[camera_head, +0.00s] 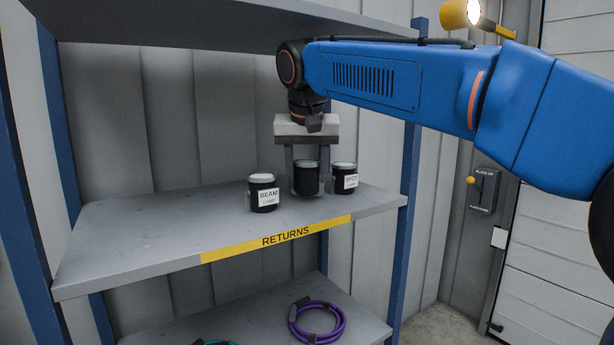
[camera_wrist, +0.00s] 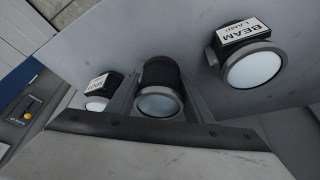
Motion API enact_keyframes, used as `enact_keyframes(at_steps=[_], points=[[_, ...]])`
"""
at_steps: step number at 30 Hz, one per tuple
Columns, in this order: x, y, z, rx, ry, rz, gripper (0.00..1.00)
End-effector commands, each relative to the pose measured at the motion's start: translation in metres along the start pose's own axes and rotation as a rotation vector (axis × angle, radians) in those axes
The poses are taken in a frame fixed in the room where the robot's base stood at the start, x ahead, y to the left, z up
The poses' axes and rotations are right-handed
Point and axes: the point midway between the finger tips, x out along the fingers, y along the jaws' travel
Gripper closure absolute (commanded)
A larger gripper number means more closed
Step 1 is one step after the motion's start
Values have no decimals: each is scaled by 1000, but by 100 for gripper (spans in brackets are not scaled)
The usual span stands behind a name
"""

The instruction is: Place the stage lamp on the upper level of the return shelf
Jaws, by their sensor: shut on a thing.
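My gripper (camera_head: 306,186) points down over the upper level of the return shelf (camera_head: 150,235), which has a yellow RETURNS strip. It is shut on a dark cylindrical lamp (camera_head: 306,174) with a pale top, taken to be the stage lamp. The lamp is upright, at or just above the shelf surface; I cannot tell if it touches. No label shows on it. In the wrist view the lamp (camera_wrist: 158,88) sits between both fingers, its pale round lens showing.
A BEAM lamp (camera_head: 263,193) stands close on the left and a SPOT lamp (camera_head: 344,178) close on the right. The shelf's left side is clear. Another board (camera_head: 200,22) hangs above. A purple cable coil (camera_head: 317,322) lies on the level below. Blue posts (camera_head: 404,200) bound the shelf.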

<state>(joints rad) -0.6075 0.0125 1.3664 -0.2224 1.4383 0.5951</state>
Motion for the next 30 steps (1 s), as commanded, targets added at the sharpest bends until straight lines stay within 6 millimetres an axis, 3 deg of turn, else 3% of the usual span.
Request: enact_keyframes(at_steps=[14, 15, 16, 30], points=[[8, 0, 3, 0, 1, 0, 82], [8, 0, 4, 0, 0, 0, 44], [8, 0, 4, 0, 0, 0, 36], [1, 0, 0, 0, 1, -1, 34]])
